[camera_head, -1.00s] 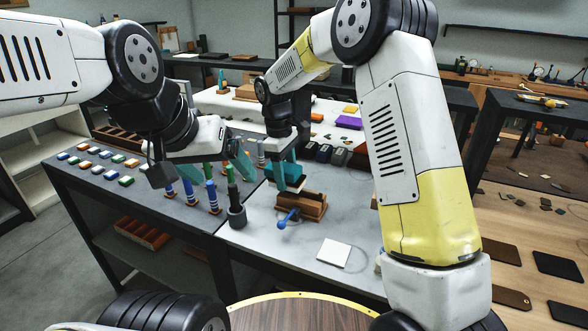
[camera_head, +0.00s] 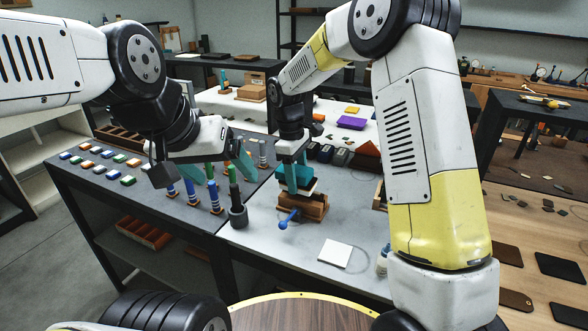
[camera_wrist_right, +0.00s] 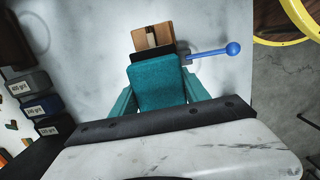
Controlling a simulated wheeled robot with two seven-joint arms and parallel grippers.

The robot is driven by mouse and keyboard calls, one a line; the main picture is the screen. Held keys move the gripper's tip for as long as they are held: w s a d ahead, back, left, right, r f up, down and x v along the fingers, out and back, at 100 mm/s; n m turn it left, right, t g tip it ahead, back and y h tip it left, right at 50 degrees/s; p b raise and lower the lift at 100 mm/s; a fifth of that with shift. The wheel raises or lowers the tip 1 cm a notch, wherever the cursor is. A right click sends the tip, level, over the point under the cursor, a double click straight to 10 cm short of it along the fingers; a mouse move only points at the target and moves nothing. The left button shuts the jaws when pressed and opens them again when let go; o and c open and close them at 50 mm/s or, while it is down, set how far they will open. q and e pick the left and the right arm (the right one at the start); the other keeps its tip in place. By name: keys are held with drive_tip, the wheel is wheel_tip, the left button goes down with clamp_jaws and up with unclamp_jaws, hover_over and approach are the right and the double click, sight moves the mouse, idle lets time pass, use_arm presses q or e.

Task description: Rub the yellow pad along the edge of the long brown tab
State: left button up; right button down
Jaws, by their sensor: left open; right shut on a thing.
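My right gripper (camera_head: 293,168) is shut on a teal block (camera_wrist_right: 158,80) with a dark underside, close above a small wooden clamp (camera_head: 312,205) with a blue handle (camera_head: 288,219). I cannot tell whether block and clamp touch. I cannot single out the long brown tab with certainty. My left gripper (camera_head: 224,165) is open over the grey bench at left.
Upright blue and green-handled tools (camera_head: 192,192) and a dark cup (camera_head: 238,216) stand left of the clamp. A white square (camera_head: 335,253) lies in front. A purple pad (camera_head: 351,123) lies behind. Brown slabs (camera_head: 514,299) lie far right.

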sight(308, 172)
drive_tip(key=shift+d, duration=0.15)
drive_tip(key=shift+s+d, duration=0.35)
drive_tip(key=shift+d, duration=0.35)
drive_tip(key=shift+s+d, duration=0.3)
drive_tip(key=shift+d, duration=0.35)
drive_tip(key=shift+d, duration=0.1)
drive_tip(key=shift+s+d, duration=0.3)
drive_tip(key=shift+d, duration=0.4)
drive_tip(key=shift+s+d, duration=0.3)
drive_tip(key=shift+d, duration=0.35)
drive_tip(key=shift+a, duration=0.1)
drive_tip(key=shift+w+a, duration=0.3)
drive_tip(key=shift+a, duration=0.45)
drive_tip(key=shift+w+a, duration=0.3)
drive_tip(key=shift+a, duration=0.45)
drive_tip(key=shift+w+a, duration=0.35)
drive_tip(key=shift+a, duration=0.35)
drive_tip(key=shift+w+a, duration=0.3)
drive_tip(key=shift+a, duration=0.4)
